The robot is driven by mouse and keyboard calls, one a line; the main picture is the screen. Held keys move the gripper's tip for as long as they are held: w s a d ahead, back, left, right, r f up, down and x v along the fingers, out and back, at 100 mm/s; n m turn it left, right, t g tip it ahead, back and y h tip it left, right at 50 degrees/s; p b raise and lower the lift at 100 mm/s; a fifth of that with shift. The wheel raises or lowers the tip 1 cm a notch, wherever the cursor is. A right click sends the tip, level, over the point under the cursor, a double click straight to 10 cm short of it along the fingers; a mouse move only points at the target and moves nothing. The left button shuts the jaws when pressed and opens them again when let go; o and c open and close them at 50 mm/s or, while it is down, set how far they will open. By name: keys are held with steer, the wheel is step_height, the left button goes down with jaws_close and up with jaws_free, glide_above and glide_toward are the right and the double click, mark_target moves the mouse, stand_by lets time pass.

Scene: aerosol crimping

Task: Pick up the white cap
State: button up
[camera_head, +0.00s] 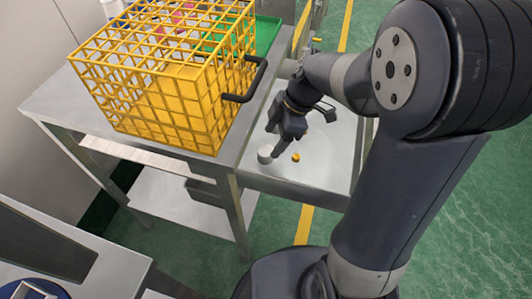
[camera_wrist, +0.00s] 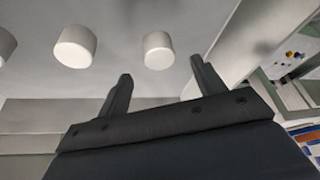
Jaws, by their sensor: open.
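Three white caps show in the wrist view on a grey surface: one (camera_wrist: 158,50) near the gap between the fingertips, one (camera_wrist: 75,46) to its left, and one (camera_wrist: 6,46) cut off by the left edge. My gripper (camera_wrist: 160,68) is open, with nothing between its two dark fingers. The nearest cap shows just beyond the fingertips, apart from them as far as I can tell. In the head view one white cap (camera_head: 265,154) stands on the metal table beside my gripper. Other caps there are hidden or cannot be made out.
A small yellow piece (camera_head: 296,157) lies right of the cap in the head view. A yellow wire basket (camera_head: 215,130) with a black handle stands on the higher table (camera_head: 60,103) to the left. A green tray (camera_head: 268,35) is behind it. The table front is clear.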

mark_target(266, 150)
steer(key=shift+a+f, duration=0.2)
steer(key=shift+f, duration=0.2)
steer(key=shift+b+x, duration=0.5)
steer(key=shift+x, duration=2.15)
steer(key=shift+c, duration=0.5)
steer(key=c, duration=0.9)
